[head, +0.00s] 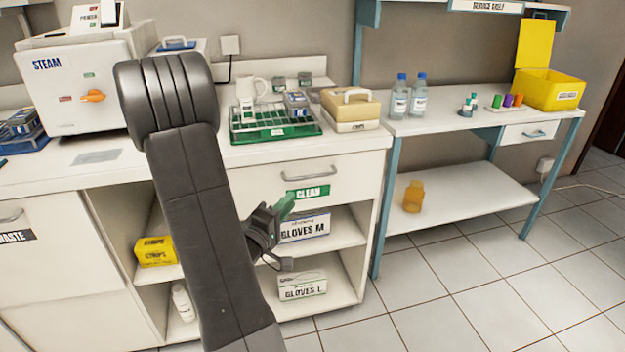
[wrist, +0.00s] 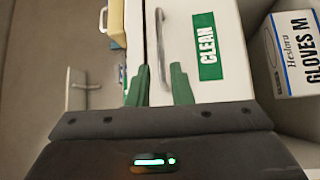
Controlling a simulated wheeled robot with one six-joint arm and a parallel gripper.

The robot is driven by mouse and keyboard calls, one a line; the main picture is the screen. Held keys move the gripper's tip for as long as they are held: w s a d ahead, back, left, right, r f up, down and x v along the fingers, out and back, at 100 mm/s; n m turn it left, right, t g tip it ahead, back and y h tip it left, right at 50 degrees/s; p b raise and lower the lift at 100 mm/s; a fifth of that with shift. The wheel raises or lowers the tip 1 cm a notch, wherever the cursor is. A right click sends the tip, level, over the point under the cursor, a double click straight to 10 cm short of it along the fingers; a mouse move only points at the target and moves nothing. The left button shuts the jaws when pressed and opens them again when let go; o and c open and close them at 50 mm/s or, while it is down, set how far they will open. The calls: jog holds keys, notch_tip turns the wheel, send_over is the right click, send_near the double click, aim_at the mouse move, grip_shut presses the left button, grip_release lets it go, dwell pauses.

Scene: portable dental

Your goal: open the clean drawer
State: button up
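The clean drawer (head: 345,176) is the white drawer under the counter, with a green CLEAN label (head: 308,192) and a grey bar handle (head: 305,174). It looks closed. My gripper (head: 287,202) is in front of it, just below and left of the handle in the head view. In the wrist view the green fingers of my gripper (wrist: 159,72) are spread apart. The handle (wrist: 161,45) lines up with the gap between them, and its lower end shows in that gap. I cannot tell whether the fingertips reach around it. The green label (wrist: 207,47) is right of the fingers.
Open shelves below the drawer hold a GLOVES M box (head: 305,228) and a GLOVES L box (head: 302,286). A green rack (head: 275,132) and a beige box (head: 350,108) stand on the counter above. The tiled floor (head: 470,300) at right is clear.

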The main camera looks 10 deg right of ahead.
aim_at(312, 176)
jog(key=b+x, duration=0.1)
jog(key=x, duration=1.1)
jog(key=shift+w, duration=0.1)
grip_shut()
